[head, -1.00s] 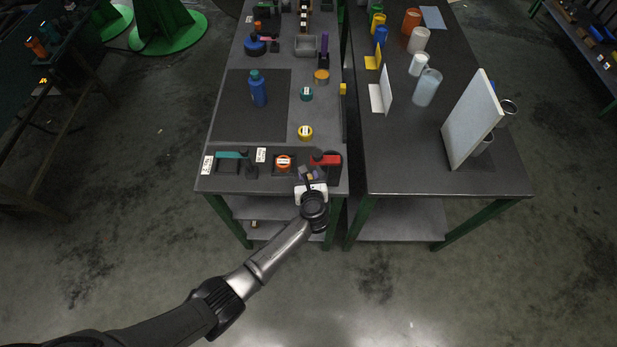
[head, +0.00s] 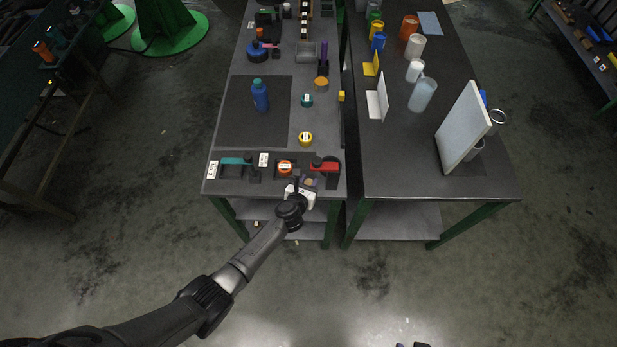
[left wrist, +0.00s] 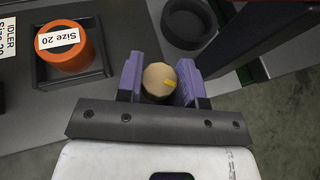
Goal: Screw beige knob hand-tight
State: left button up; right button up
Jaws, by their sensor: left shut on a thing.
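In the head view my left gripper (head: 305,181) is at the front edge of the left table, and the knob is too small there to make out clearly. What lies under the knob is hidden. My right gripper is not in view.
An orange cap (head: 285,167) labelled Size 20 sits in a dark square tray left of my gripper. A black ring holder (left wrist: 188,22) and a red-handled part (head: 325,165) are close by on the right. A blue bottle (head: 260,97) stands farther back on a dark mat.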

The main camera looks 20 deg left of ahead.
pick_arm(q)
jog(key=m+h+p, duration=0.1)
jog(key=m+h, duration=0.1)
jog(key=h, duration=0.1)
jog(key=shift+a+r+m+g+p, duration=0.1)
jog(key=shift+r+m+g+p, duration=0.05)
jog(key=shift+m+g+p, duration=0.2)
jog(key=shift+m+g+h, duration=0.35)
jog(key=shift+m+h, duration=0.6)
jog(key=shift+h, duration=0.15)
jog(key=shift+f+m+h, duration=0.25)
jog(key=shift+m+h, duration=0.25)
jog(key=m+g+h+b, duration=0.2)
jog(key=m+h, duration=0.1)
jog(key=shift+f+g, duration=0.1)
jog(key=shift+g, duration=0.3)
jog(key=shift+m+g+h+b, duration=1)
jog(key=shift+m+g+b, duration=0.1)
jog(key=shift+m+b, duration=0.3)
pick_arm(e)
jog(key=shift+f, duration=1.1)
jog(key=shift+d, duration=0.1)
pick_arm(q)
jog(key=o, duration=0.9)
jog(key=shift+r, duration=0.2)
